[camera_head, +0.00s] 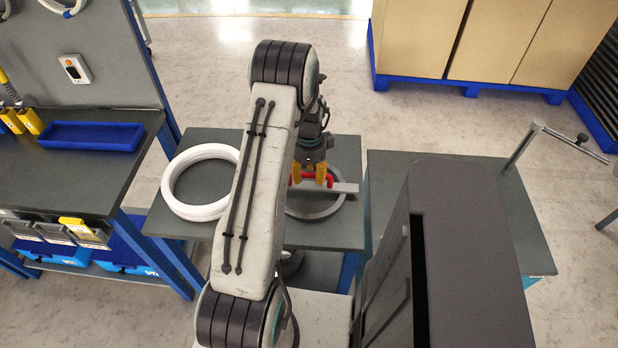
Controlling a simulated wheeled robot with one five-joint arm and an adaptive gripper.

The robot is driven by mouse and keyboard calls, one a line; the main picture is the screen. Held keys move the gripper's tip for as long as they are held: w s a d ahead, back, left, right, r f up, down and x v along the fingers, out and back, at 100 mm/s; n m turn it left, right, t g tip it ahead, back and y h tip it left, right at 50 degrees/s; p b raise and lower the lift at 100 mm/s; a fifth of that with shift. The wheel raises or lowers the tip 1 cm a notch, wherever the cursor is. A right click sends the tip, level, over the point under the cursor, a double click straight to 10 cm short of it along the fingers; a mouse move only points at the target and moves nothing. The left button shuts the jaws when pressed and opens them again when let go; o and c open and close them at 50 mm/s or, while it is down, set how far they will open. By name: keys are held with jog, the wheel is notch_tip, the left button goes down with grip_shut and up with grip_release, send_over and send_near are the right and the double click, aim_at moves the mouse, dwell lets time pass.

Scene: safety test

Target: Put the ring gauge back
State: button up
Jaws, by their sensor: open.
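A grey ring (318,216) lies flat on the small dark table, right of my arm; my arm hides its left part. A light flat bar (346,188) lies across its far side. I cannot tell which of these is the ring gauge. My gripper (312,181), with yellow and red parts at its end, is open just above the bar and the ring's far side. I cannot tell whether it touches the bar. Thick white rings (176,205) lie stacked on the same table, left of my arm and partly hidden by it.
The small table (205,138) stands between a workbench (60,182) with a blue tray (90,136) and another dark table (480,200). A grey pegboard (110,75) rises behind the bench. Boxes (500,40) on a blue pallet stand far right. Floor behind the table is clear.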

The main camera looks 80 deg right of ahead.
notch_tip(320, 180, up, 10)
jog(key=shift+r+b, duration=0.15)
jog(key=shift+b, duration=0.25)
jog(key=w+a+r+n+h, duration=0.1)
jog(key=w+a+r+n, duration=0.25)
jog(key=w, duration=0.45)
jog(key=w+a+r+n, duration=0.3)
jog(key=w+r+n, duration=0.1)
jog(key=w, duration=0.3)
jog(key=w+a+r+n+t, duration=0.1)
jog(key=w+a+r+n, duration=0.4)
jog(key=w+a+n, duration=0.6)
jog(key=a+r+n+t, duration=0.1)
jog(key=a+r+n, duration=0.15)
jog(key=a, duration=0.45)
jog(key=a+r+n, duration=0.1)
jog(key=a+n, duration=0.2)
jog(key=a, duration=0.4)
jog(key=s+a+n+t, duration=0.1)
jog(key=s+a+n, duration=0.1)
jog(key=a+n, duration=0.3)
jog(key=s+a+n, duration=0.3)
jog(key=a+n, duration=0.3)
jog(key=a, duration=0.2)
jog(key=shift+s+a+f+t+y, duration=0.25)
jog(key=shift+a+f+t+y, duration=0.05)
jog(key=shift+t+y, duration=0.1)
